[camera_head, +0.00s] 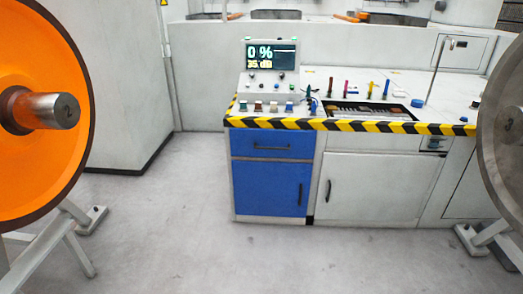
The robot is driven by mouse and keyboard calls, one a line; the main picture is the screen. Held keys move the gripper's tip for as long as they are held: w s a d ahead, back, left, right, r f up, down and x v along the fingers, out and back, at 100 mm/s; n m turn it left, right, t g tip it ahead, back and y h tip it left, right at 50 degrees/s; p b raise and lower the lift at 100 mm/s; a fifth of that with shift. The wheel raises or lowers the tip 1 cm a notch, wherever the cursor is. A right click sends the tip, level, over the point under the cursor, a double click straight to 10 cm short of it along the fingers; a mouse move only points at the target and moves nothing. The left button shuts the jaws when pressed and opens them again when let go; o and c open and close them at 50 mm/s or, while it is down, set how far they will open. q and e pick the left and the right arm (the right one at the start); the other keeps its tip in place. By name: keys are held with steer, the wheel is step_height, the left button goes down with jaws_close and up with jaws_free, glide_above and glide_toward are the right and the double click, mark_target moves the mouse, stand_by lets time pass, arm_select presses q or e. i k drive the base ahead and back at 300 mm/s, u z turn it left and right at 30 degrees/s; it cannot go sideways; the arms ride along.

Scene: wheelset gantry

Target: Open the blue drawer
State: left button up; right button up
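The blue drawer (272,144) is the upper blue front of the workbench, under its left part. It has a dark horizontal handle (272,147) and looks shut, flush with the cabinet. Below it is a taller blue door (271,187) with a dark vertical handle on its right side, also shut. Neither of my grippers shows in the head view.
A bench (460,112) with a yellow-black striped edge carries a display panel (271,56), buttons and tools. An orange wheel (62,60) stands at left, a grey wheel (505,150) at right. The floor (190,225) before the drawer is clear.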

mark_target(244, 142)
steer(key=u, duration=0.8)
steer(key=i, duration=1.15)
steer(key=u, duration=0.5)
steer(key=i, duration=1.25)
steer(key=z, duration=1)
steer(key=i, duration=0.6)
steer(key=z, duration=0.55)
